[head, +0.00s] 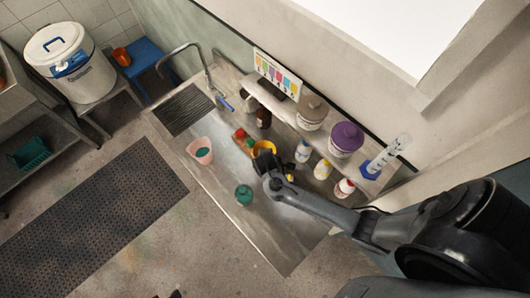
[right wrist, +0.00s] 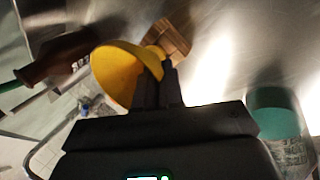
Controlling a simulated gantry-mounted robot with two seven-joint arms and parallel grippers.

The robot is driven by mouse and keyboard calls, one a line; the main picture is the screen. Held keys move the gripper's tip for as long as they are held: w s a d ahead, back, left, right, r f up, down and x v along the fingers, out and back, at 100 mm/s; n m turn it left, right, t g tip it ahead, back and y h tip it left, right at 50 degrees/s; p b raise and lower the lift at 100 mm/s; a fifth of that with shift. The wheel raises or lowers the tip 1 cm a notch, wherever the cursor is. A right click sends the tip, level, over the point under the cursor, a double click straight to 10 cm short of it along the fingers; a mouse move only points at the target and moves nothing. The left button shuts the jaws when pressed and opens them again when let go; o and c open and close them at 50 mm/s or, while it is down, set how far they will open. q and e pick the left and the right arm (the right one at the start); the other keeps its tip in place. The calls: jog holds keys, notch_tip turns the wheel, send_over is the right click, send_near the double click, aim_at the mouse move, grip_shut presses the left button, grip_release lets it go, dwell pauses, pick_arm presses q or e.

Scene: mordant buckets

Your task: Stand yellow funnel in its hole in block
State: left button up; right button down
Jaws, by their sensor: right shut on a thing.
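The yellow funnel (head: 265,146) is at the tip of my right gripper (head: 267,160), over the steel counter. In the right wrist view the funnel (right wrist: 118,74) is tilted, its wide mouth toward the left, and the fingers of my right gripper (right wrist: 160,85) are shut on its edge. A brown wooden block (right wrist: 174,38) lies just beyond the funnel in that view, partly hidden by it. I cannot see the block's hole or whether funnel and block touch. My left gripper is not in view.
A green-lidded jar (head: 244,194) and a pink bucket (head: 200,150) stand on the counter (head: 222,165). Small bottles (head: 302,151) stand to the right. A shelf behind holds a purple-lidded tub (head: 346,138) and a measuring cylinder (head: 392,152). The tap (head: 205,70) rises at the back left.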

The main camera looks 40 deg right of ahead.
jog(key=c, duration=1.2)
grip_release()
jog(key=p+v, duration=0.3)
jog(key=v, duration=0.7)
jog(key=shift+s+a+r+p, duration=0.1)
jog(key=shift+s+r+p, duration=0.05)
jog(key=shift+r+p, duration=0.2)
